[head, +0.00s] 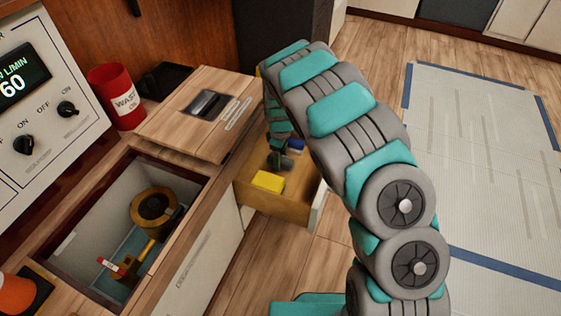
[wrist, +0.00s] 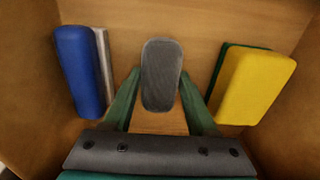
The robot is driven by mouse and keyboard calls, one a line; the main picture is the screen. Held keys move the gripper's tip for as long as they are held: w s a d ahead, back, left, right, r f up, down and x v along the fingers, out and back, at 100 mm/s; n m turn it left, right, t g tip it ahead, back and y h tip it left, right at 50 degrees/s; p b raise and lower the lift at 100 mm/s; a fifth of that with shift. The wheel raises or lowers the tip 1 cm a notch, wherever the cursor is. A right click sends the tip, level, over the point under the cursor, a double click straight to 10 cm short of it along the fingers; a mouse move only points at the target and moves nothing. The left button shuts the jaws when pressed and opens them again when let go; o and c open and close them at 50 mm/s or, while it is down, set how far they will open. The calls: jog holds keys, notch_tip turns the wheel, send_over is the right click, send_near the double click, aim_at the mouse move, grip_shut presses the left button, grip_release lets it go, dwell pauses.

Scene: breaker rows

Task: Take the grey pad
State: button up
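The grey pad (wrist: 161,75) lies in an open wooden drawer (head: 312,213), upright in the wrist picture, with its rounded ends up and down. My gripper (wrist: 160,74) is down in the drawer, with one green finger on each side of the pad. Narrow gaps seem to show between the fingertips and the pad, so the gripper looks open around it. In the head view my gripper (head: 279,160) shows small inside the drawer, and the pad cannot be clearly told from it.
A blue block (wrist: 79,72) beside a pale slab (wrist: 104,68) lies left of the pad. A yellow block (wrist: 257,87) beside a green piece (wrist: 222,65) lies right. Drawer walls are close. A red waste cup (head: 117,97) and an open bin (head: 95,205) are outside.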

jog(key=c, duration=0.8)
jog(key=shift+c, duration=0.2)
